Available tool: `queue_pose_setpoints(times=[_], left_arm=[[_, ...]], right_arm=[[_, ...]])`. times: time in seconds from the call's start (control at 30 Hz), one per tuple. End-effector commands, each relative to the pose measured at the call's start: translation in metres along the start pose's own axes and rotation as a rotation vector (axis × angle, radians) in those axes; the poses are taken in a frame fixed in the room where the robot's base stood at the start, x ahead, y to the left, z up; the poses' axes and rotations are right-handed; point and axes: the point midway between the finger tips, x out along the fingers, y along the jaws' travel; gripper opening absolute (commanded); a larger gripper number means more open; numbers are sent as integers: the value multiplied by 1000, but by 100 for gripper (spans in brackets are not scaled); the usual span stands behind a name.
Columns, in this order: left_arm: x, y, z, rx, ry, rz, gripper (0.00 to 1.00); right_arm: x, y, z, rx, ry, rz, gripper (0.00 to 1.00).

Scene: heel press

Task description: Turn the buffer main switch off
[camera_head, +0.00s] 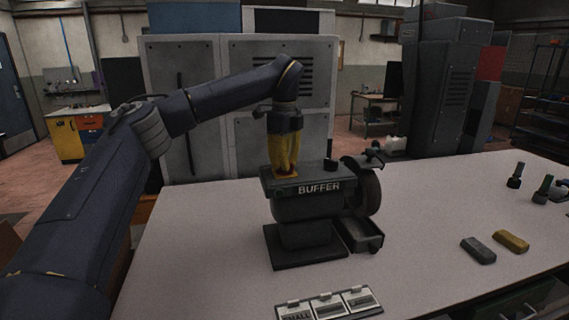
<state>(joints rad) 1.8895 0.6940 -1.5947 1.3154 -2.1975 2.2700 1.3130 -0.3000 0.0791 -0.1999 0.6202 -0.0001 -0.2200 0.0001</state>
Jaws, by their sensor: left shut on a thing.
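The buffer (308,208) is a dark grey bench machine with "BUFFER" on its front, standing on the table. My left gripper (286,172) has yellow fingers and points straight down onto the left part of the buffer's top. Its fingers are together on a small part there, which they mostly hide; a reddish bit shows at the fingertips, where the main switch appears to be. A short black upright post (330,156) stands to the right on the same top. My right gripper is out of view.
A round wheel (371,193) and a small tray (364,236) are on the buffer's right side. A labelled panel (329,304) lies at the table's front. A grey block (478,250) and a yellow block (511,241) lie to the right. The table (205,240) is clear left of the buffer.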

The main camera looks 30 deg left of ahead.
Motion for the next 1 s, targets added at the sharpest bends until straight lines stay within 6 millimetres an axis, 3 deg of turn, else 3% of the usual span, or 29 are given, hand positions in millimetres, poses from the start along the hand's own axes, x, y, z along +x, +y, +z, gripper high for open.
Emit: queue_pose_setpoints(times=[0.33,0.37,0.57,0.83,1.0], left_arm=[[1,0,0,-3,0,2,0],[1,0,0,-3,0,2,13],[0,0,0,-3,0,1,34],[-2,0,0,-2,0,0,34],[-18,-1,0,-3,-1,-2,34]], right_arm=[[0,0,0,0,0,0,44],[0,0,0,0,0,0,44],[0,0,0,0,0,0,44],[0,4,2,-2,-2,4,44],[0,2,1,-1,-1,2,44]])
